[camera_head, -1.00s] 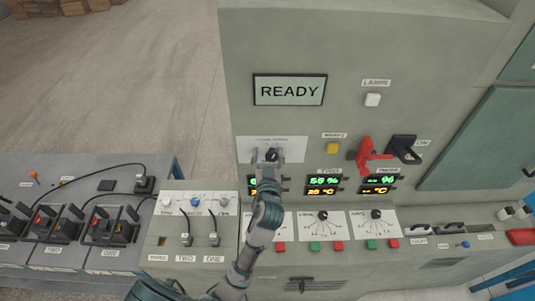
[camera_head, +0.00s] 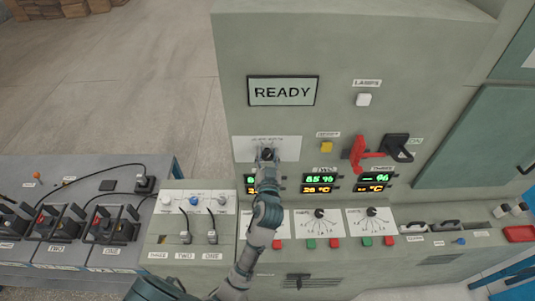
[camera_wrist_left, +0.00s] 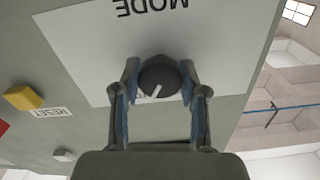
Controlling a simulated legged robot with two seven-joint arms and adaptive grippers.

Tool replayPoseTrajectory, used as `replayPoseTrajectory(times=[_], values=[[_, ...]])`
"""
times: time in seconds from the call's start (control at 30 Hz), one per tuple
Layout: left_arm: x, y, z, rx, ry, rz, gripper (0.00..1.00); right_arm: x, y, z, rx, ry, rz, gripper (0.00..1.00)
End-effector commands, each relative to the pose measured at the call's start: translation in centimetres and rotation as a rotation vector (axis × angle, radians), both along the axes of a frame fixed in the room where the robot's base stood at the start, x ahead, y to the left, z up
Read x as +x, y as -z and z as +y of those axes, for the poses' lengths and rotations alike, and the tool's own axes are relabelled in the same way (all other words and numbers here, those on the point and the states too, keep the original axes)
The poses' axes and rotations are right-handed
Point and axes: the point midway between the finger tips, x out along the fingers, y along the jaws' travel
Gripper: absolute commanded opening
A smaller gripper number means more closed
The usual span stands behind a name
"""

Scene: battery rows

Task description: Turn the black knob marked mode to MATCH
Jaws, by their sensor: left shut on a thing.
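The black mode knob (camera_wrist_left: 160,80) sits on a white plate (camera_wrist_left: 85,45) that reads MODE, upside down in the left wrist view. A pale pointer line shows on the knob's face. My left gripper (camera_wrist_left: 159,88) is shut on the knob, one finger on each side. In the head view my left gripper (camera_head: 267,160) covers most of the knob, in front of the white plate (camera_head: 290,148). The plate's position labels are too small or hidden to read. My right gripper is in neither view.
A READY display (camera_head: 283,91) is above the plate. A yellow reset button (camera_head: 326,146), a red lever (camera_head: 366,155) and a black handle (camera_head: 398,146) stand to the right. Lit readouts (camera_head: 319,184) are below. A side console (camera_head: 190,220) with switches stands at lower left.

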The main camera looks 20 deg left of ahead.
Motion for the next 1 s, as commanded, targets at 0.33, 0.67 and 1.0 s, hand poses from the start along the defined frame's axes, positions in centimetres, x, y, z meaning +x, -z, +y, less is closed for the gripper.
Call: replayPoseTrajectory(times=[0.33, 0.67, 1.0], values=[[0.0, -0.1, -0.1, 0.0, 0.004, -0.004, 0.66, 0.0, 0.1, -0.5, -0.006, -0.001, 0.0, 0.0], [-1.1, 0.1, -0.7, -0.003, 0.004, -0.002, 0.66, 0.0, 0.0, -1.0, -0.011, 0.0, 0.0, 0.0], [-7.5, 0.3, -3.8, -0.005, 0.004, 0.002, 0.66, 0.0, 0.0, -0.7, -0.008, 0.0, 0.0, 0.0]])
